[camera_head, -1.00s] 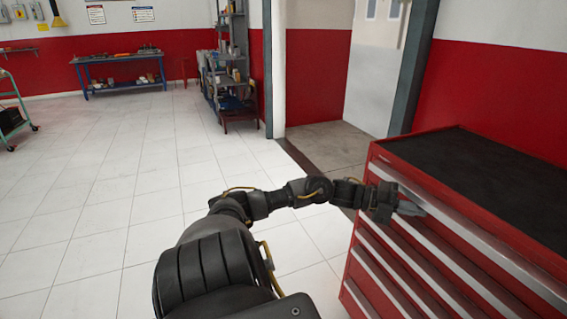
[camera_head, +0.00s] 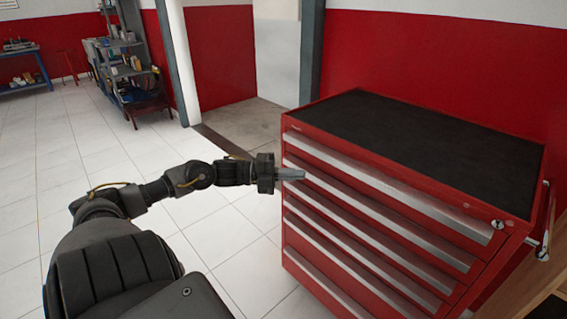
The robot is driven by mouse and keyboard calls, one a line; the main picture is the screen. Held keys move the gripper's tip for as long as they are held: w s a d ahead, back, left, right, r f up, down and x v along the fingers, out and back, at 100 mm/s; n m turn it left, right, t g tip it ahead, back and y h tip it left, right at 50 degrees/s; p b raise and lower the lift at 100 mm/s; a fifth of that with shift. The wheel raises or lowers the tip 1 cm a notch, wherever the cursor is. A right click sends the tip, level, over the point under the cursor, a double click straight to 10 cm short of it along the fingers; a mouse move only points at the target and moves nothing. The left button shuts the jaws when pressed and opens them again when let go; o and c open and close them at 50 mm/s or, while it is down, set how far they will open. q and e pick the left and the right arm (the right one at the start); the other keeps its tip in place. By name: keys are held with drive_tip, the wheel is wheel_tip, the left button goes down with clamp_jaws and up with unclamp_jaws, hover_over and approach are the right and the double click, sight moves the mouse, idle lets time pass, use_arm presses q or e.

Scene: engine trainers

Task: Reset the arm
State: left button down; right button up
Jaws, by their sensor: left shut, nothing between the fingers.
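My left arm comes in from the lower left and reaches right across the view. My left gripper (camera_head: 291,174) is shut and empty, with its fingers pointing right in front of the red tool cabinet (camera_head: 300,222). The fingertips overlap the upper drawers' left end in the picture; I cannot tell whether they touch it. The cabinet's drawers look closed, each with a long silver handle strip. My right gripper is not in view.
The cabinet has a black top (camera_head: 430,140) and a side handle (camera_head: 543,235) at right. A grey shelf unit (camera_head: 125,70) and a blue workbench (camera_head: 22,68) stand at the back left. White tiled floor (camera_head: 60,160) left of the cabinet is clear.

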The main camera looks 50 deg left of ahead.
use_arm(q)
drive_tip(key=shift+v, duration=1.35)
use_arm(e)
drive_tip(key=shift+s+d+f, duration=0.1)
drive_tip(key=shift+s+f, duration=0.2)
use_arm(q)
drive_tip(key=shift+s, duration=0.1)
